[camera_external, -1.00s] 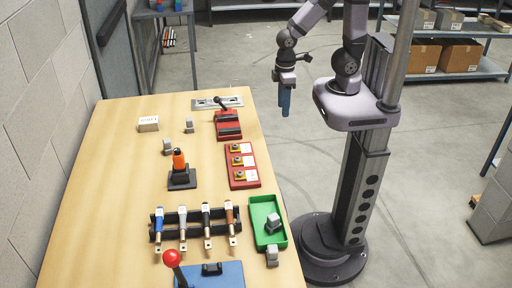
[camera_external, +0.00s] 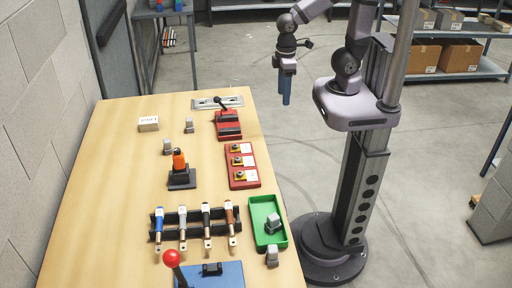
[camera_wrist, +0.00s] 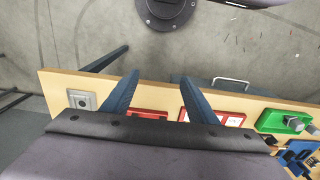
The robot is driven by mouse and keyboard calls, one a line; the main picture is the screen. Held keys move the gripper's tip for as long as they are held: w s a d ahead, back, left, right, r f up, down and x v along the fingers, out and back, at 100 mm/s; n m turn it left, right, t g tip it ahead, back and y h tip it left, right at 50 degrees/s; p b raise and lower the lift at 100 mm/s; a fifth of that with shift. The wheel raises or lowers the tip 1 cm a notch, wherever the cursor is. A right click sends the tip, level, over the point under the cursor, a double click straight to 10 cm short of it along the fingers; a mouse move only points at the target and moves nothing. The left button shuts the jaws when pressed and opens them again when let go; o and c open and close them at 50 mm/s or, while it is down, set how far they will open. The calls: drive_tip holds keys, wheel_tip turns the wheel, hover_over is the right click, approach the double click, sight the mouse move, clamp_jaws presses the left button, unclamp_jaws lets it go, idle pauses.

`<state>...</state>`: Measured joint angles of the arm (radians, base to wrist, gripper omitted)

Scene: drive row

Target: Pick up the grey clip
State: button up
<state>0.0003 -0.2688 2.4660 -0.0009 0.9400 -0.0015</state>
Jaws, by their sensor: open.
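Several small grey pieces that could be the grey clip are in the external view. One grey piece (camera_external: 273,221) lies in the green tray (camera_external: 256,211), and another grey piece (camera_external: 271,257) is at its front edge. Two more stand farther back, a grey piece (camera_external: 189,126) and a grey piece (camera_external: 167,147). I cannot tell which is the clip. My gripper (camera_external: 286,101) is raised beyond the table's right edge, away from all of them. In the wrist view its blue fingers (camera_wrist: 158,80) are apart with nothing between them. The tray also shows there (camera_wrist: 271,122).
On the table (camera_external: 110,200) are a red lever unit (camera_external: 228,130), a red panel (camera_external: 243,181), an orange-handled switch (camera_external: 180,165), a black rack (camera_external: 195,230) of several handles, and a blue base (camera_external: 222,278) with a red-knobbed lever. A wall borders the left.

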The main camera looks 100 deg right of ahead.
drive_tip(key=w+d+r+t, duration=0.1)
drive_tip(key=w+t, duration=0.1)
drive_tip(key=w, duration=1.3)
drive_tip(key=t+p, duration=0.2)
approach(189, 118)
drive_tip(key=shift+t, duration=0.3)
drive_tip(key=shift+s+p+x, duration=0.15)
drive_tip(key=shift+s+x, duration=0.05)
drive_tip(key=shift+x, duration=1.4)
drive_tip(key=shift+s+p+x, duration=0.15)
drive_tip(key=shift+s+x, duration=0.05)
drive_tip(key=shift+x, duration=1.4)
drive_tip(key=shift+f, duration=0.2)
drive_tip(key=shift+w+p+x, duration=0.1)
drive_tip(key=shift+p+x, duration=0.6)
drive_tip(key=shift+x, duration=0.55)
drive_tip(key=shift+w+p+x, duration=0.15)
drive_tip(key=shift+p+x, duration=0.5)
drive_tip(key=shift+x, duration=0.6)
drive_tip(key=shift+r, duration=0.1)
drive_tip(key=c, duration=1.2)
